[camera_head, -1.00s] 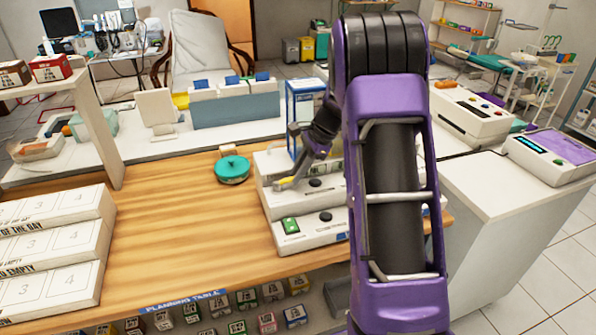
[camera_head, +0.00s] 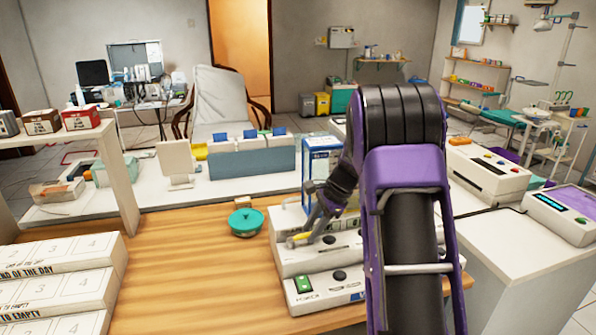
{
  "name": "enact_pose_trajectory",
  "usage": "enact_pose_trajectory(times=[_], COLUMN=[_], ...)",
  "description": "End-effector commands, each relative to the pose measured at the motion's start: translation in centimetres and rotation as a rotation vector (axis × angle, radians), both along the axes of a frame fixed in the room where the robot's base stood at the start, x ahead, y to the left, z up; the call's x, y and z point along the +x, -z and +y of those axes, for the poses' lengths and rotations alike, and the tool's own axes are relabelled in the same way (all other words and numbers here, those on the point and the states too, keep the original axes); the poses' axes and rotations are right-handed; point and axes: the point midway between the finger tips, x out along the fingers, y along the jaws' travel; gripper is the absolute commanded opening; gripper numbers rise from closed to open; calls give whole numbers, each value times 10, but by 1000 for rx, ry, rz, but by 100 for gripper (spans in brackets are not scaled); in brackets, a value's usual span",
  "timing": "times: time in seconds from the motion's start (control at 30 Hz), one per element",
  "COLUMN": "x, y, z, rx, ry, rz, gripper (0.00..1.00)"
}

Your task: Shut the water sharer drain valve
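A white stepped box unit (camera_head: 282,255) stands on the wooden table, with dark round knobs and a green switch (camera_head: 303,284) on its front. My gripper (camera_head: 297,240) is small in view, at the upper front of this unit, left of a dark knob (camera_head: 328,239). A small yellow lever-like part (camera_head: 302,237) shows right at the fingertips. I cannot tell whether the fingers touch it or are closed on it. No label naming the water sharer or its drain valve is readable. My purple arm hides the right part of the unit.
A teal lidded pot (camera_head: 246,222) stands left of the unit. A blue-framed box (camera_head: 321,160) stands behind it. White numbered trays (camera_head: 65,275) are stacked at the left. Bare wooden tabletop (camera_head: 185,265) lies between. A white side counter (camera_head: 510,243) is at the right.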

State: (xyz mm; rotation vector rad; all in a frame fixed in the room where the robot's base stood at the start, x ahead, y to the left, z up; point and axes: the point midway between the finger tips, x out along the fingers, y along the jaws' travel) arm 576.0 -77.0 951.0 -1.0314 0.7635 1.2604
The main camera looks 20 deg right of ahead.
Motion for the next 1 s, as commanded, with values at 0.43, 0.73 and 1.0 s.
enact_pose_trajectory(times=[0.43, 0.73, 1.0], x=[-27, -46, -66], y=[-1, -34, -83], z=[11, 8, -2], rx=[0, 1, 1], ry=[490, 669, 664], rz=[-4, -6, -6], gripper=[49, 49, 49])
